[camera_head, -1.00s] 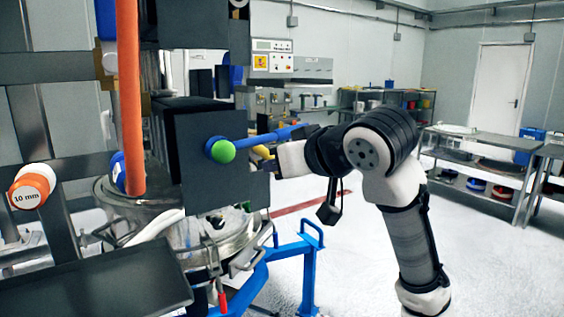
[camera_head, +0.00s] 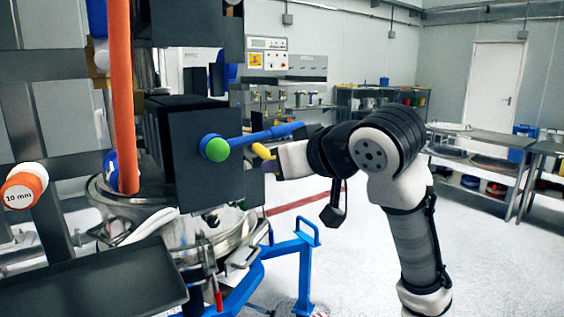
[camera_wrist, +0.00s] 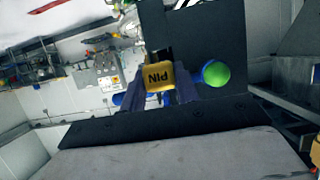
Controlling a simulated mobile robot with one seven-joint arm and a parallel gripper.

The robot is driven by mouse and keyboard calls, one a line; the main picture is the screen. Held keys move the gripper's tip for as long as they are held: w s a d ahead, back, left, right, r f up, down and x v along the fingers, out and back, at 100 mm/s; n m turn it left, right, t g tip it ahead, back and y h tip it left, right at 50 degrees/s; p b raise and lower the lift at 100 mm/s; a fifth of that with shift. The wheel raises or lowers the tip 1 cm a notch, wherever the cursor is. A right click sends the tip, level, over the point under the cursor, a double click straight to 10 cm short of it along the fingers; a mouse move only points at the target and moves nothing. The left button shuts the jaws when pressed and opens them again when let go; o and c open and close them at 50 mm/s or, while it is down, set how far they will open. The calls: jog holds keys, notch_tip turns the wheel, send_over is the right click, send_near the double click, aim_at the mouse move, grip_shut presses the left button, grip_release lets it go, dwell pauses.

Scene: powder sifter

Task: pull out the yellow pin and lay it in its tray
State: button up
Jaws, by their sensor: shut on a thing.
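The yellow pin (camera_head: 262,151) shows in the head view beside the dark box-shaped block (camera_head: 205,160), to the right of a green ball-ended knob (camera_head: 216,148). In the wrist view the pin's yellow end, marked PIN (camera_wrist: 159,77), sits between the two fingers of my gripper (camera_wrist: 158,90). My gripper, also in the head view (camera_head: 268,163), is shut on the pin. Whether the pin's far end is still in the block is hidden. A dark shallow tray (camera_head: 95,290) is at the lower left; I cannot tell if it is the pin's tray.
A blue handle (camera_head: 270,133) runs just above the pin. An orange tube (camera_head: 122,100) and an orange 10 mm cap (camera_head: 24,187) are at the left. A round metal vessel (camera_head: 215,235) and blue frame (camera_head: 300,250) lie below. Floor to the right is open.

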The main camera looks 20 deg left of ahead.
jog(key=shift+s+d, duration=0.7)
jog(key=shift+d, duration=0.2)
jog(key=shift+s+d, duration=0.7)
jog(key=shift+d, duration=0.15)
dwell(0.4)
jog(key=shift+s+d+p, duration=0.2)
jog(key=shift+s+d, duration=0.7)
jog(key=shift+d, duration=0.25)
jog(key=shift+s+d+p, duration=0.15)
jog(key=shift+s+d, duration=0.75)
jog(key=shift+d, duration=0.25)
jog(key=shift+r, duration=0.1)
